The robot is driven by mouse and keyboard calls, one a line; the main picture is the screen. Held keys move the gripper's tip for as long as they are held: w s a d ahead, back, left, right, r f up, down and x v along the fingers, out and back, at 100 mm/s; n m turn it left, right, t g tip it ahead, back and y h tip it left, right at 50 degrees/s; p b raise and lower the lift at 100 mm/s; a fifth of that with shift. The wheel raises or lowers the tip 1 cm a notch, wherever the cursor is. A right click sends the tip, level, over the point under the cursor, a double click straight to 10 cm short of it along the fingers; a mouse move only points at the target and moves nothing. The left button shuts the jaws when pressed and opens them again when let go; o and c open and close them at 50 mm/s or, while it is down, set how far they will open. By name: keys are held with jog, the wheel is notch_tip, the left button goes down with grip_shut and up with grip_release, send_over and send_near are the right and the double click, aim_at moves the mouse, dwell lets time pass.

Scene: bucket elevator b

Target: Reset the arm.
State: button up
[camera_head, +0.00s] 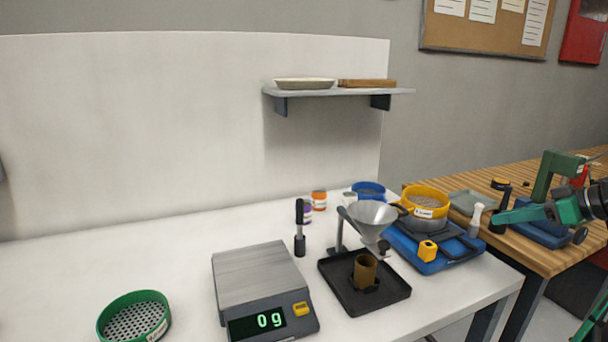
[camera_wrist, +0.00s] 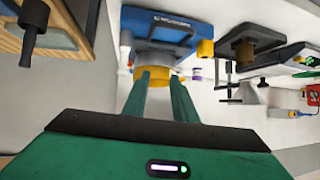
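My arm comes in from the right edge of the head view.
A green press (camera_head: 550,172) stands on the wooden bench (camera_head: 518,171). A shelf (camera_head: 345,92) hangs behind.

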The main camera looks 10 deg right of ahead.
jog(key=s+a+f+m+g+h, duration=0.25)
jog(key=a+f+g, duration=0.4)
jog(key=a, duration=0.55)
jog(key=s+a+f+m+g, duration=0.1)
jog(key=s+a+m+g, duration=0.1)
jog(key=s, duration=0.6)
jog(key=s+a+f+m+g+h, duration=0.1)
jog(key=s+a+f+m+g, duration=0.1)
jog(key=s+a+m, duration=0.3)
jog(key=s+a, duration=0.2)
jog(key=s, duration=0.1)
jog(key=shift+s+f, duration=0.2)
jog(key=shift+s, duration=0.05)
jog(key=shift+a, duration=0.1)
jog(key=shift+w+f+h, duration=0.25)
jog(key=shift+w, duration=0.4)
